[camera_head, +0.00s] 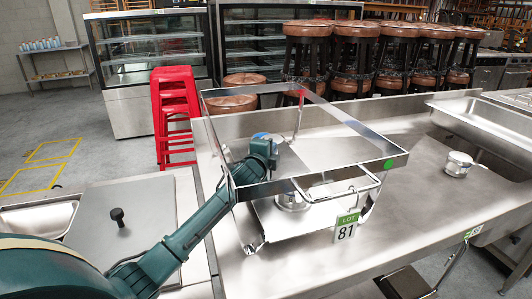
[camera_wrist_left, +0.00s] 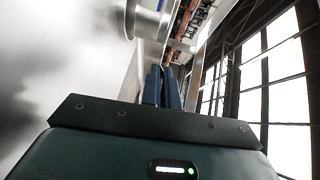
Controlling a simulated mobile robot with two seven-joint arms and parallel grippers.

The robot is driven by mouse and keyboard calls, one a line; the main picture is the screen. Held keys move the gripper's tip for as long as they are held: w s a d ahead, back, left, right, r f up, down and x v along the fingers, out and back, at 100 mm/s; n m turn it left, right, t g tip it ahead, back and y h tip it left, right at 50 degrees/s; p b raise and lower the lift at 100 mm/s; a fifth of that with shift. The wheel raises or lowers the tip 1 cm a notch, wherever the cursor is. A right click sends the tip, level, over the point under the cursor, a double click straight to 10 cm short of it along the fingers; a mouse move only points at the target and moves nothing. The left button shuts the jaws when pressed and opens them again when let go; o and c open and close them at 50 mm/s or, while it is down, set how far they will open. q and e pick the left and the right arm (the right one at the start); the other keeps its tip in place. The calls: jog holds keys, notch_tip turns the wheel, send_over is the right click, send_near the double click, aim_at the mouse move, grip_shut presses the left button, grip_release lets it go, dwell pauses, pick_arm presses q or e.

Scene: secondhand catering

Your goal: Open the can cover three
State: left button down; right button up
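A small silver can with a lid (camera_head: 458,163) stands on the steel counter at the right in the head view. A second round metal can (camera_head: 293,200) sits under the open steel frame, partly hidden by its bars. Which can bears the cover named in the task, I cannot tell. My left gripper (camera_head: 262,142) reaches in among the frame's bars, apart from both cans. In the left wrist view its dark blue fingers (camera_wrist_left: 163,87) lie close together with nothing visible between them. A round metal part (camera_wrist_left: 147,20) shows beyond them. My right gripper is not in view.
The steel frame (camera_head: 378,158) with a "LOT 81" tag (camera_head: 346,228) stands around my left gripper. A steel basin (camera_head: 490,124) is at the right. Red stools (camera_head: 174,110) stand behind. The counter between frame and right-hand can is clear.

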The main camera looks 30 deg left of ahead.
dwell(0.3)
pick_arm(q)
jog(key=c, duration=1.6)
grip_release()
jog(key=shift+d, duration=0.1)
jog(key=shift+c, duration=0.2)
